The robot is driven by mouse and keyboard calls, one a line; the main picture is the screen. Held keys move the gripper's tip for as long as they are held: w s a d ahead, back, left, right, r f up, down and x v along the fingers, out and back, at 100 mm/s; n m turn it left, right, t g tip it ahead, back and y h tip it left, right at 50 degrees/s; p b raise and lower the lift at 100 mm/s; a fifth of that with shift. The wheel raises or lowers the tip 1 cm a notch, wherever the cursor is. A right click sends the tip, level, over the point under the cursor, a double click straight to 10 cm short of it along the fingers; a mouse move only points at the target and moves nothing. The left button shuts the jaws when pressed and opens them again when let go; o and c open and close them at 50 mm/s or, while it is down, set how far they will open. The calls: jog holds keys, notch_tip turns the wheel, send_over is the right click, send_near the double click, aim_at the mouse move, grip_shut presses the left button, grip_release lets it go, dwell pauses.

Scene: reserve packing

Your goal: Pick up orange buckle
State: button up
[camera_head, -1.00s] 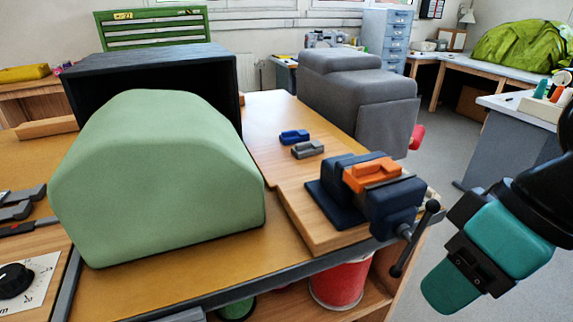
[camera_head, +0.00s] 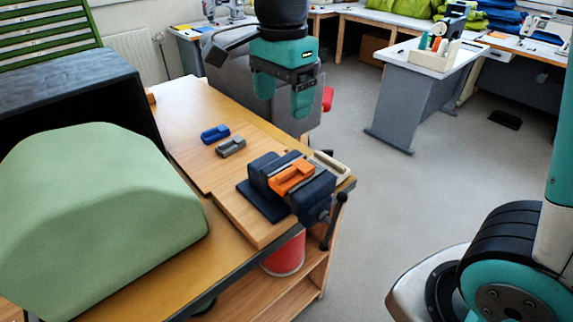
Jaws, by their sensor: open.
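The orange buckle (camera_head: 292,178) lies on top of the dark blue vise (camera_head: 266,172), at the right front corner of the workbench. My gripper (camera_head: 283,104) is above the back right part of the bench, farther back than the buckle and higher than it. Its two teal fingers point down, apart from each other, with nothing between them. It does not touch the buckle. No part of the buckle's top is covered, but its underside is hidden by the vise.
A blue buckle (camera_head: 215,134) and a grey buckle (camera_head: 231,147) lie on the wooden board left of the vise. A large green padded block (camera_head: 100,215) fills the bench's left. The vise handle (camera_head: 335,222) sticks out at the front edge. Open floor lies to the right.

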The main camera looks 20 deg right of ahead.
jog(key=p, duration=0.2)
send_over(286, 172)
jog(key=f, duration=1.1)
jog(key=shift+a+f, duration=0.25)
jog(key=shift+f, duration=0.1)
jog(key=shift+d+f+p, duration=0.15)
jog(key=shift+f+p, duration=0.45)
jog(key=shift+f, duration=0.8)
jog(key=shift+d+f+p, duration=0.1)
jog(key=shift+f+p, duration=0.5)
jog(key=shift+f, duration=0.75)
jog(key=shift+c, duration=0.4)
jog(key=c, duration=1)
